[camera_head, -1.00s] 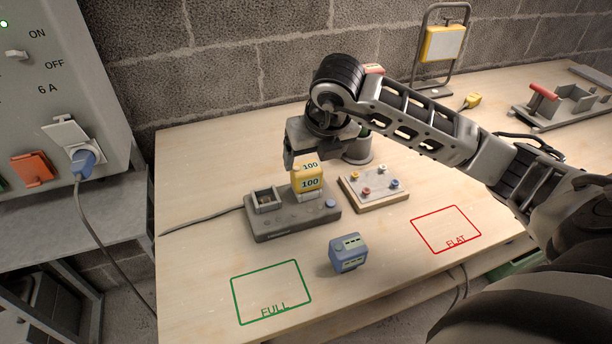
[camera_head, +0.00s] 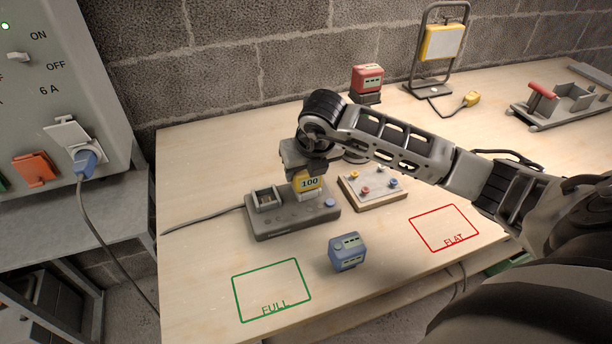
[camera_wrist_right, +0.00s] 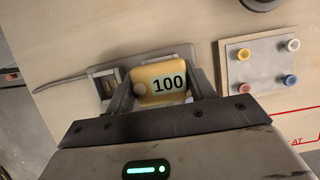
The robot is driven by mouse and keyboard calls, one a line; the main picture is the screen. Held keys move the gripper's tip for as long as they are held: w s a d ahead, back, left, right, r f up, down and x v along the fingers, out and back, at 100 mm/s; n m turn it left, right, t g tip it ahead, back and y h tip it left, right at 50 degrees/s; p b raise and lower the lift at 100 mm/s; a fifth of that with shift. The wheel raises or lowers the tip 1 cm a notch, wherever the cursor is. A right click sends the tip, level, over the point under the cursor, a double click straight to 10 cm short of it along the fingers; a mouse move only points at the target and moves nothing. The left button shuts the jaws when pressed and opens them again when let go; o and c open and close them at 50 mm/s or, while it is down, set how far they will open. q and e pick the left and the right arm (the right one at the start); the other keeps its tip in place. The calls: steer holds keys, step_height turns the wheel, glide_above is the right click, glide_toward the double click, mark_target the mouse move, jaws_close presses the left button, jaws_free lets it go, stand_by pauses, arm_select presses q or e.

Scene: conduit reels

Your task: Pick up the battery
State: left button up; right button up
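A yellow battery (camera_head: 308,183) marked 100 sits in the right bay of the grey charger (camera_head: 285,224). My right gripper (camera_head: 304,178) is over it from above, and the wrist hides its upper part. In the right wrist view the yellow battery (camera_wrist_right: 162,82) lies between the two fingers of my right gripper (camera_wrist_right: 162,92), one on each side; the fingers look open, with no clear grip on it. A blue battery (camera_head: 348,251) stands on the table in front of the charger. My left gripper is not in view.
A board with coloured studs (camera_head: 373,188) lies right of the charger. Green FULL (camera_head: 271,291) and red FLAT (camera_head: 444,228) outlines are empty. A red battery (camera_head: 367,78) and a lamp stand (camera_head: 443,45) are at the back. The charger's left bay (camera_head: 266,198) looks empty.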

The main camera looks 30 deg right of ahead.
steer(key=shift+c, duration=0.7)
steer(key=shift+r, duration=0.1)
